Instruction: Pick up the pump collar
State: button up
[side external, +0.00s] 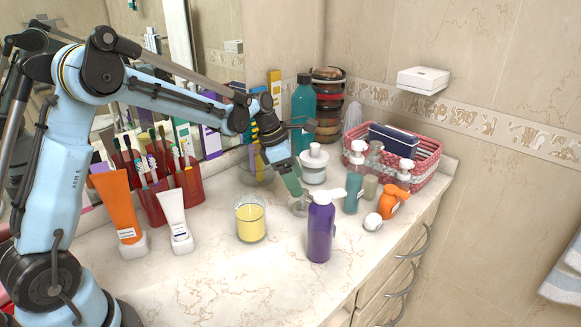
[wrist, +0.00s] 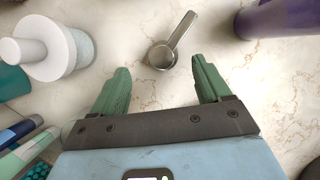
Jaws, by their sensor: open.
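A small grey metal piece, a round cup or ring with a straight handle (wrist: 163,56), lies on the marble counter in the wrist view. It may be the pump collar, but I cannot tell for sure. Its round end is just beyond and between my fingertips, and its handle points up and right. It shows small and partly hidden in the side view (side external: 299,208). My gripper (wrist: 160,72) is open and empty, with green fingers spread apart. In the side view my gripper (side external: 296,188) points down just above this piece.
A purple pump bottle (side external: 320,232) stands close on the right. A white-lidded jar (side external: 314,168) stands behind. A yellow candle (side external: 250,222) is at left. Small bottles, including an orange one (side external: 394,202), and a woven basket (side external: 430,163) crowd the right. The front counter is clear.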

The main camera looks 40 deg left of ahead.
aim_at(302, 209)
jog(key=shift+x, duration=3.75)
jog(key=shift+s+d, duration=0.1)
jog(key=shift+s, duration=0.05)
jog(key=shift+c, duration=0.2)
jog(key=c, duration=1)
jog(key=shift+c, duration=0.2)
